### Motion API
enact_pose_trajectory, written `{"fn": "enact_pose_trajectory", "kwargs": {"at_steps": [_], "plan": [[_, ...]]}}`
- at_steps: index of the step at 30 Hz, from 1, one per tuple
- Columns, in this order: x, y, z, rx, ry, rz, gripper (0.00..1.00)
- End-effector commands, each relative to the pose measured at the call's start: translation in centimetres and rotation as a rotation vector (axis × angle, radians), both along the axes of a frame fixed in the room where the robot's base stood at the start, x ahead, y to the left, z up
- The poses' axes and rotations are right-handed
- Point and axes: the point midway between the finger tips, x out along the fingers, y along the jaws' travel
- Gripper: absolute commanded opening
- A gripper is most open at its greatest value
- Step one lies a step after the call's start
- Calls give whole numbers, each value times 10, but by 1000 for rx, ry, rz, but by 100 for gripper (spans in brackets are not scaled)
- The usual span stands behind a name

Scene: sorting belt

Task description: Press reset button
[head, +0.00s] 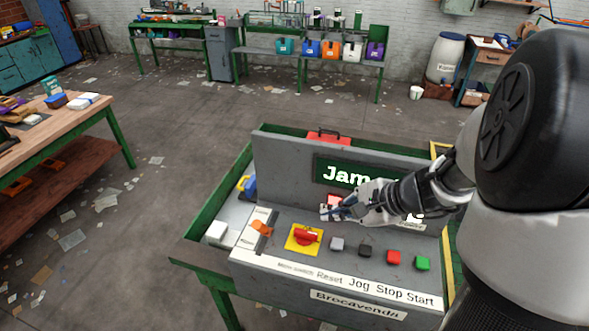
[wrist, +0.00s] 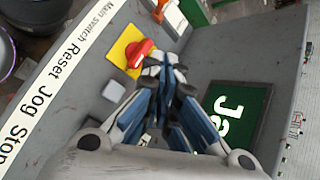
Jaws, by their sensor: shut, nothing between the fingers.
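The reset button is the small grey square button (head: 337,244) on the sloped console, right of the main switch; it also shows in the wrist view (wrist: 113,91). The word "Reset" is printed on the white label strip (head: 300,270) in front of it. My gripper (head: 330,212) is shut and empty. It is above the rear of the panel, behind the grey button and in front of the upright board. In the wrist view, my gripper (wrist: 165,72) lies to the right of the grey button, apart from it.
The red main switch (head: 306,236) on its yellow plate is left of the grey button. Black (head: 365,250), red (head: 393,257) and green (head: 422,263) buttons lie to its right. The upright board with a green sign (head: 335,174) stands close behind my gripper.

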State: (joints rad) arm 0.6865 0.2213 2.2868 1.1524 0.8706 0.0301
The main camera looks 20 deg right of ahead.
Motion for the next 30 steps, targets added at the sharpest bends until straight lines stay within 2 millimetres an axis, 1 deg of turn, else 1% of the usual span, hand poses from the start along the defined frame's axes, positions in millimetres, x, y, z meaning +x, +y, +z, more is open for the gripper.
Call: {"fn": "enact_pose_trajectory", "kwargs": {"at_steps": [1,3,6,16,20,26,30], "plan": [[1,-9,-2,15,9,-34,0],[2,-16,-5,28,13,-63,0],[3,-20,-7,35,15,-80,0],[3,-20,-8,33,15,-80,0],[3,-19,-13,34,15,-79,0],[3,-19,-32,34,16,-80,0],[3,-19,-51,34,16,-78,0]]}}
